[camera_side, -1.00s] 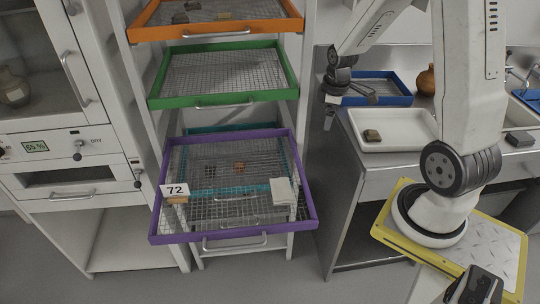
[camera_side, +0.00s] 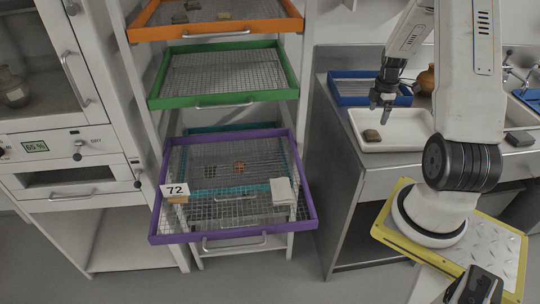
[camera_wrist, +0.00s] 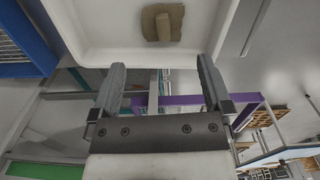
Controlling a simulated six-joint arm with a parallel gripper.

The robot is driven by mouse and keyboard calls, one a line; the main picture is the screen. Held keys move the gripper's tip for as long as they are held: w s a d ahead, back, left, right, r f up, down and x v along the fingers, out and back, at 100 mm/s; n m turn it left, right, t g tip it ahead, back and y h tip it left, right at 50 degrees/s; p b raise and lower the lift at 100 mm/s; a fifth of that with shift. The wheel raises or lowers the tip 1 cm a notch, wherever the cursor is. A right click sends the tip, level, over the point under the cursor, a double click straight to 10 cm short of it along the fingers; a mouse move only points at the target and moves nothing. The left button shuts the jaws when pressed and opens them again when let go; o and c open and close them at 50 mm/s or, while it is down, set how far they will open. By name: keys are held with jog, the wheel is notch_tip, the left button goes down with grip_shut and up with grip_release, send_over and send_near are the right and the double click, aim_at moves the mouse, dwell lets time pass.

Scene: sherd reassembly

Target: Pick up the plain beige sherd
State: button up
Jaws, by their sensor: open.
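A brownish-beige sherd (camera_side: 372,135) lies in the white tray (camera_side: 405,147) on the steel counter. In the wrist view the sherd (camera_wrist: 156,31) is at the top, with a lighter tan strip across it, and the white tray's edge (camera_wrist: 85,62) runs below it. I cannot tell for sure that it is the plain beige one. My gripper (camera_side: 381,110) hangs pointing down above the tray, over the sherd and a little to its right. In the wrist view my gripper (camera_wrist: 161,66) has its fingers wide apart with nothing between them, and the sherd is beyond the fingertips.
A rack at the left holds orange (camera_side: 160,33), green (camera_side: 155,103) and purple (camera_side: 157,238) mesh trays. The purple one holds a small orange-brown piece, a pale block and a "72" card (camera_side: 175,190). A blue tray (camera_side: 345,101) and a brown pot (camera_side: 427,78) stand behind the white tray.

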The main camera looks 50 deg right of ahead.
aim_at(373, 131)
jog(key=shift+f, duration=1.25)
jog(key=shift+a+f, duration=0.1)
jog(key=shift+f, duration=2.5)
jog(key=c, duration=1.1)
